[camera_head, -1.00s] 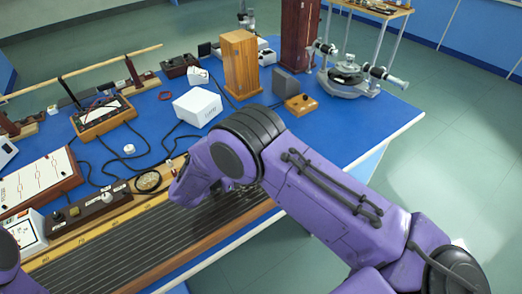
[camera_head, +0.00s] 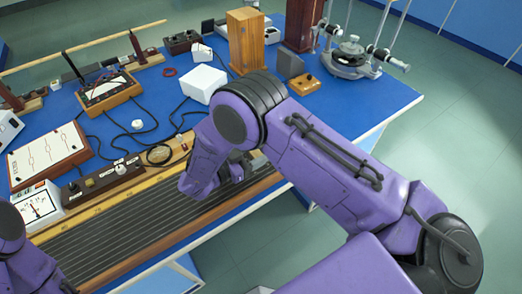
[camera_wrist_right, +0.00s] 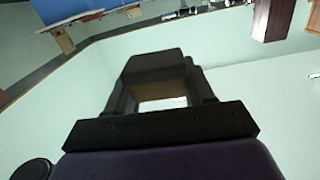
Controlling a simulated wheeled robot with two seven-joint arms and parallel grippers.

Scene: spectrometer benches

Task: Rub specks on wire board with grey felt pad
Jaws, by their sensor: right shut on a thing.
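The wire board (camera_head: 130,232) is a long wooden board with a dark strip and thin parallel lines, lying along the front edge of the blue table. I cannot make out specks on it. My right arm reaches across its far right part, with the right gripper (camera_head: 237,167) low at the board, partly hidden behind my wrist. In the right wrist view the gripper (camera_wrist_right: 156,72) is shut on a dark block, seemingly the felt pad (camera_wrist_right: 153,64). Whether the pad touches the board is hidden. My left arm shows at the lower left; its gripper is out of view.
A brown box with knobs (camera_head: 104,180) and a white meter (camera_head: 38,205) stand close behind the board. A white box (camera_head: 204,83), a wooden cabinet (camera_head: 246,40) and a metal instrument (camera_head: 352,58) stand farther back. Black cables lie on the blue table (camera_head: 165,95).

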